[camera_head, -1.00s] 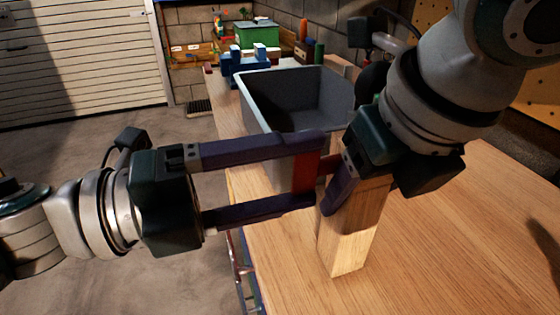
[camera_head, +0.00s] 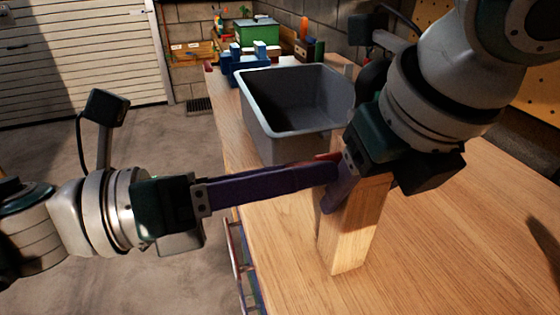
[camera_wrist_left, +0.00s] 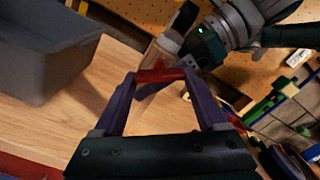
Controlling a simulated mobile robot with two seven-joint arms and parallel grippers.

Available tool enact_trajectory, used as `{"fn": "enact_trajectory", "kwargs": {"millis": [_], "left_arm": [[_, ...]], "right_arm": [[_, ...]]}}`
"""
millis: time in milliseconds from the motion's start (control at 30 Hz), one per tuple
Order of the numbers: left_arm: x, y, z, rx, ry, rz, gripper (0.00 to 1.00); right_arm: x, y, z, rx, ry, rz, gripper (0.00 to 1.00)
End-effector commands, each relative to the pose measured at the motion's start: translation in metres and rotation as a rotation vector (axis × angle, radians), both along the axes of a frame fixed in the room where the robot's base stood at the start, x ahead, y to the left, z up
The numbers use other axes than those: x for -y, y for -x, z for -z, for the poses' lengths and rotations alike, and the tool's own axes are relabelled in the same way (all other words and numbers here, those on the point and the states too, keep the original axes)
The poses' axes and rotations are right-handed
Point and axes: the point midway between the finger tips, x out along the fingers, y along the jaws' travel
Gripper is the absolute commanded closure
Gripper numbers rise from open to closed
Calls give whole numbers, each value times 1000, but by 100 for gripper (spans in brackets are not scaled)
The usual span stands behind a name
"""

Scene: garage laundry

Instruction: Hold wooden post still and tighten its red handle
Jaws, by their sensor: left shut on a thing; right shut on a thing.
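The wooden post (camera_head: 348,235) stands upright on the wooden table. My right gripper (camera_head: 342,186), coming in from the upper right, is shut on its upper part; one finger is largely hidden. My left gripper (camera_head: 322,172) reaches in from the left, level with the post's top, its fingers seen edge-on. It is shut on the red handle (camera_head: 326,157), of which only a sliver shows above the fingers. In the left wrist view the red handle (camera_wrist_left: 160,75) lies crosswise between both fingertips, with the post (camera_wrist_left: 154,54) just beyond it.
A grey bin (camera_head: 262,133) stands on the table (camera_head: 440,240) behind the left gripper. Blue blocks (camera_head: 245,62) and a green box (camera_head: 257,33) are farther back. The table to the right of the post is clear.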

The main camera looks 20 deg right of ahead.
Motion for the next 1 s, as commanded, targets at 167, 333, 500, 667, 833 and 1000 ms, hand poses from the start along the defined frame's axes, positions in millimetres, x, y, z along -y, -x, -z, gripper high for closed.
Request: {"fn": "enact_trajectory", "kwargs": {"millis": [167, 333, 500, 667, 833, 1000], "left_arm": [[0, 1, 1, 70, -5, 3, 82], [0, 1, 2, 107, -8, 3, 82], [0, 1, 2, 120, -9, 2, 82], [0, 1, 2, 121, -9, 2, 82], [0, 1, 2, 121, -9, 2, 24], [0, 0, 1, 120, -8, 2, 5]], "right_arm": [[1, -2, -1, 5, 1, 5, 100], [1, -2, -1, 5, 1, 4, 100], [1, -2, -1, 5, 1, 5, 100], [1, -2, -1, 5, 1, 5, 100], [1, -2, -1, 5, 1, 5, 100], [1, -1, -1, 4, 1, 3, 100]]}}
